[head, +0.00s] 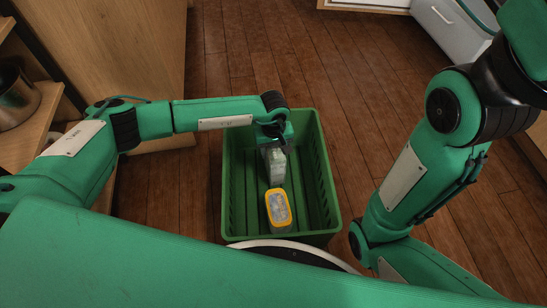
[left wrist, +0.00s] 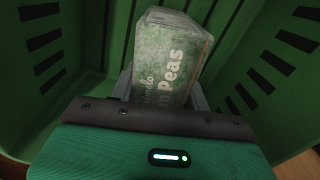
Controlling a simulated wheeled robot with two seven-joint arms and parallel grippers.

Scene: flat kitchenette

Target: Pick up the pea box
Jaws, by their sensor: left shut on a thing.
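The pea box (left wrist: 170,55) is a pale green and white carton with "Peas" printed on it. My left gripper (left wrist: 163,88) is shut on it, with a finger on each side. In the head view the pea box (head: 276,168) hangs below my left gripper (head: 276,146), inside the outline of the green crate (head: 327,185). I cannot tell whether the box touches the crate floor. My right gripper is not in view; only my right arm shows.
A yellow-rimmed container with a pale top (head: 279,208) stands in the crate, nearer to me than the pea box. A wooden shelf with a metal pot (head: 14,97) is at the left. Wooden floor (head: 350,70) lies open beyond the crate.

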